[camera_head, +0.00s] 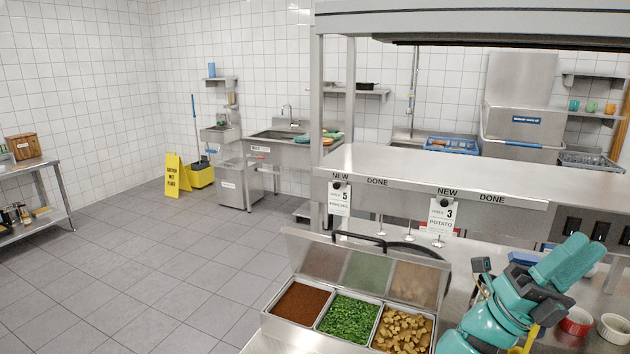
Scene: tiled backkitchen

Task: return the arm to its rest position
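My teal arm (520,302) is at the lower right, in front of the steel counter and beside the food pans. A small dark grey part (481,266) sticks up at the arm's left side.
A topping unit (258,340) with pans of brown sauce, green pieces and tan cubes stands left of my arm. A red bowl (576,321) and a white bowl (614,328) sit right of it. A steel pass shelf (430,172) with order tickets runs behind.

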